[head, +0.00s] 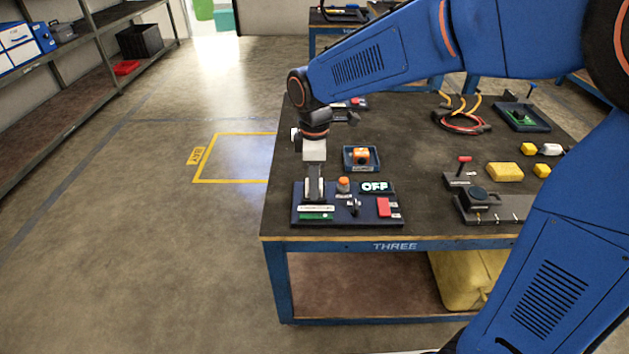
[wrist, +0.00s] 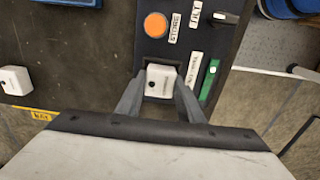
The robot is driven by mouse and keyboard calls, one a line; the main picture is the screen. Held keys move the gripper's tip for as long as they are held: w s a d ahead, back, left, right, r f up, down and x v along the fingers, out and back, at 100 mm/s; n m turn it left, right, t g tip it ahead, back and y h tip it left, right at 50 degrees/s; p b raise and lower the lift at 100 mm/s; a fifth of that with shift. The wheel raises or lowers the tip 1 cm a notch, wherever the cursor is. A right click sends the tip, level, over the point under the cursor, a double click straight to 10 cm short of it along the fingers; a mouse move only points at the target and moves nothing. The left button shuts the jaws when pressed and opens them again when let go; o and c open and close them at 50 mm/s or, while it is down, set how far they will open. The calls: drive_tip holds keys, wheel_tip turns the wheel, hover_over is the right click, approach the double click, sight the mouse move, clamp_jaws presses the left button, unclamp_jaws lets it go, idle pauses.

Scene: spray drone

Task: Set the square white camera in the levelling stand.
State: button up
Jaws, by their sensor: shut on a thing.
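The square white camera (wrist: 160,82) shows in the wrist view between my two fingers, its dark lens to the left. My gripper (head: 314,198) is shut on it and points down at the left end of a dark panel (head: 334,221) on the near left of the bench; the gripper also shows in the wrist view (wrist: 160,90). The panel, which looks like the levelling stand, carries an orange button (wrist: 155,25), a black lever (wrist: 224,18) and a green strip (wrist: 209,80). The camera is at a dark square seat; I cannot tell whether it rests fully inside.
A second white block (wrist: 15,80) lies on the bench in the wrist view. A blue tray with an orange thing (head: 361,154) stands behind the panel. A lit OFF sign (head: 375,187) and red switch (head: 384,207) are to the gripper's right. Yellow blocks (head: 505,171) lie farther right.

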drive_tip(key=shift+s+d+f, duration=0.1)
drive_tip(key=shift+s+f, duration=0.1)
drive_tip(key=shift+f, duration=0.45)
drive_tip(key=o, duration=1.1)
drive_tip(key=r, duration=1.3)
drive_tip(key=shift+w+r, duration=0.2)
drive_tip(key=s+d+f+m+t, duration=0.1)
drive_tip(key=s+d+f+m, duration=0.1)
drive_tip(key=s+d+m, duration=0.4)
drive_tip(key=s+d+f+m+t, duration=0.2)
drive_tip(key=s+d+m, duration=0.3)
drive_tip(key=d, duration=0.7)
drive_tip(key=s+d+f+m+t, duration=0.1)
drive_tip(key=s+d+f+m, duration=0.1)
drive_tip(key=s+d+m, duration=0.4)
drive_tip(key=shift+s+d+f+m+t, duration=0.1)
drive_tip(key=shift+s+d+m+t, duration=0.05)
drive_tip(key=shift+s+d, duration=0.7)
drive_tip(key=shift+s+d+f+m+t, duration=0.15)
drive_tip(key=shift+s+d, duration=0.4)
drive_tip(key=shift+s, duration=0.45)
drive_tip(key=shift+r, duration=0.15)
